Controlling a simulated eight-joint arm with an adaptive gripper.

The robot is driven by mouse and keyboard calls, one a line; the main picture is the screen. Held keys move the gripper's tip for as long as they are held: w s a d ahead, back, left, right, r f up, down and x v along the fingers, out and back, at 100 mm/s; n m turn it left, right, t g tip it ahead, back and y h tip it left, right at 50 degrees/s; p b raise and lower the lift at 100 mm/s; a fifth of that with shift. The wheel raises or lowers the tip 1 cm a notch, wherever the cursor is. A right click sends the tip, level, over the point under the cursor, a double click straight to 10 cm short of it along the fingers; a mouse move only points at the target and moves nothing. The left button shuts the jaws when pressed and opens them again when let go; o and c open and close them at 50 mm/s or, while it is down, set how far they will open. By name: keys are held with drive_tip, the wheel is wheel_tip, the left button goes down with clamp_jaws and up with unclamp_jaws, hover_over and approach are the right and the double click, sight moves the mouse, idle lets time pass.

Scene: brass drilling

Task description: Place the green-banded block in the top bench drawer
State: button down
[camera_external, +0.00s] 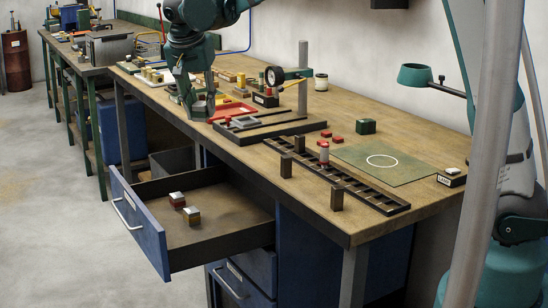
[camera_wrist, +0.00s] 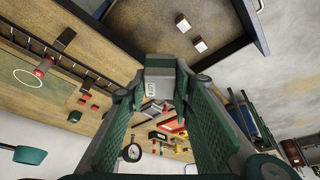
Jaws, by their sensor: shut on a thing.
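My gripper (camera_external: 200,104) is shut on a grey block, above or near the left part of the bench top. The top bench drawer (camera_external: 236,245) is pulled open, in front of and below my gripper. The drawer also shows at the top of the wrist view (camera_wrist: 215,15).
The bench top (camera_external: 330,110) holds a red tray (camera_external: 233,110), a dial gauge (camera_external: 274,76) on a post, a slotted dark rail (camera_external: 345,178) and a green mat (camera_external: 385,160). A blue drawer front (camera_external: 140,223) faces the open floor. The drawer's right part is bare.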

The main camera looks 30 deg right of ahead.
wheel_tip(320, 180, down, 26)
drive_tip(key=shift+f, duration=0.25)
idle(0.5)
drive_tip(key=shift+f+b, duration=0.65)
drive_tip(key=shift+f, duration=2.45)
drive_tip(key=shift+f+b, duration=0.45)
drive_tip(key=shift+f, duration=1.4)
drive_tip(key=shift+f, duration=0.15)
drive_tip(key=c, duration=2)
unclamp_jaws()
